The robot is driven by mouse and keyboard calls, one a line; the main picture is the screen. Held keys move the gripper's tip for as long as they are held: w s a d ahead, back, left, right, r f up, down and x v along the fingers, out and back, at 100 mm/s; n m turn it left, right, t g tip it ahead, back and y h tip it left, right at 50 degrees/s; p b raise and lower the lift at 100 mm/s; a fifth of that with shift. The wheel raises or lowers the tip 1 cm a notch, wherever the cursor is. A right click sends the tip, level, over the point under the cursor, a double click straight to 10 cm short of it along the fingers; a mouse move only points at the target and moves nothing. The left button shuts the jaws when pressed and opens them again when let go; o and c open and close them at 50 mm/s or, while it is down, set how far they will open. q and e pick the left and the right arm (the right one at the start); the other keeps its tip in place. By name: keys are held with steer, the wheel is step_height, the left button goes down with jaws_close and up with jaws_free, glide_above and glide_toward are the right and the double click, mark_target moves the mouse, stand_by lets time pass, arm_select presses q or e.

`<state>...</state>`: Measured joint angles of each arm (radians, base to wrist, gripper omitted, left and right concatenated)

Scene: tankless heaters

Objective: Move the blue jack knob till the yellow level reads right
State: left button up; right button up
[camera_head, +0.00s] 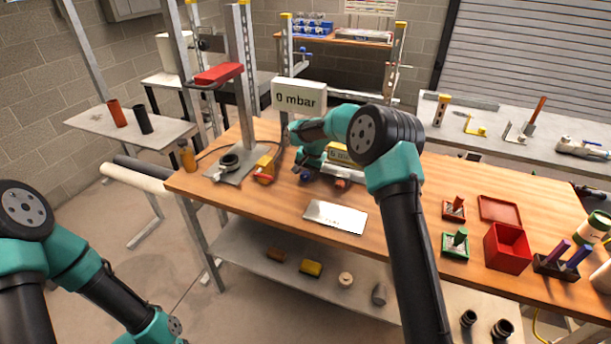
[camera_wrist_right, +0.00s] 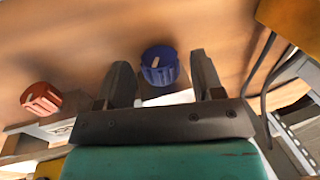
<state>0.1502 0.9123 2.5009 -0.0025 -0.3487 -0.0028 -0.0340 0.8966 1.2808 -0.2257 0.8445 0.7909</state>
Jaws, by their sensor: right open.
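The blue jack knob (camera_wrist_right: 160,66), with a pale mark on its face, is in the right wrist view. My right gripper (camera_wrist_right: 162,75) is open, with one finger on each side of the knob; whether either touches it I cannot tell. In the head view, the small blue knob (camera_head: 305,174) shows below my right wrist. A yellow box (camera_head: 339,154) with dark lettering, perhaps the level, is partly hidden behind my right arm; its reading is not legible. My left arm is at the lower left, its gripper out of view.
A red knob (camera_wrist_right: 41,99) sits left of the blue one. A white sign (camera_head: 299,97) reads 0 mbar. A metal plate (camera_head: 335,216) lies near the wooden table's front edge. A red box (camera_head: 508,247) and green block (camera_head: 455,243) stand to the right.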

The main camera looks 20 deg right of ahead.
steer(key=shift+a+f, duration=0.1)
steer(key=shift+f, duration=0.55)
steer(key=c, duration=0.9)
steer(key=shift+t+y, duration=0.9)
steer(key=shift+y, duration=0.2)
